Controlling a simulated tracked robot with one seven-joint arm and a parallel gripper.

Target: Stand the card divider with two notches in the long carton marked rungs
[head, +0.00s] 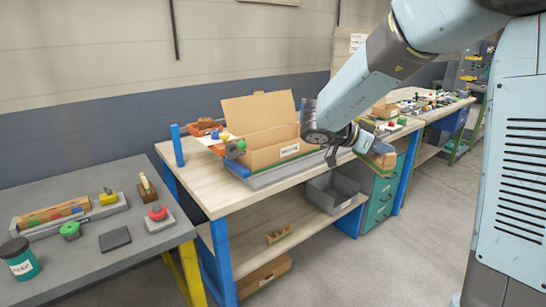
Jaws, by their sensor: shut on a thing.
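A long open cardboard carton (262,158) with a raised flap stands on the wooden bench, in a grey tray. A white label is on its front; I cannot read it surely. My gripper (368,146) is to the right of the carton, beyond the bench's front edge or over it; I cannot tell which.
The wooden bench (215,195) has a blue post (177,146) at its left corner and orange and coloured items behind the carton. A grey bin (332,194) sits on the lower shelf. A grey table (75,262) with small tools stands at left.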

